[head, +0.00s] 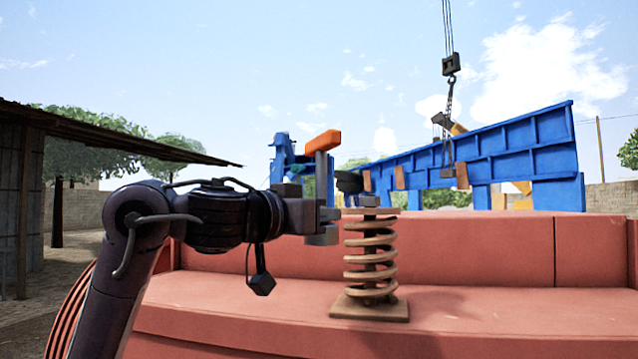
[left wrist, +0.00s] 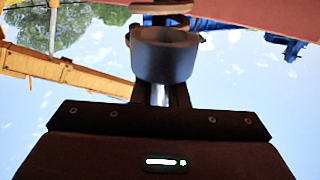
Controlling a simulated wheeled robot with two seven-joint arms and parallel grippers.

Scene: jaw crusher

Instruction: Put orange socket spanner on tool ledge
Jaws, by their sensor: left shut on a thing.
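The orange socket spanner (head: 322,143) is upright in the head view, with its orange handle at the top and a grey shaft below it. My left gripper (head: 322,214) is shut on it, low on the shaft, just left of the rusty spring's top. A dark grey cup-shaped socket end (left wrist: 165,57) fills the upper middle of the left wrist view, with a bit of shiny shaft by the jaws. A red ledge (head: 240,300) runs across the front of the red machine; I cannot tell whether it is the tool ledge. My right gripper is not in view.
A rusty coil spring (head: 371,262) on a square plate stands on the red ledge, close right of my gripper. A blue conveyor frame (head: 510,150) and a hanging hook block (head: 450,65) are behind. The ledge right of the spring is clear.

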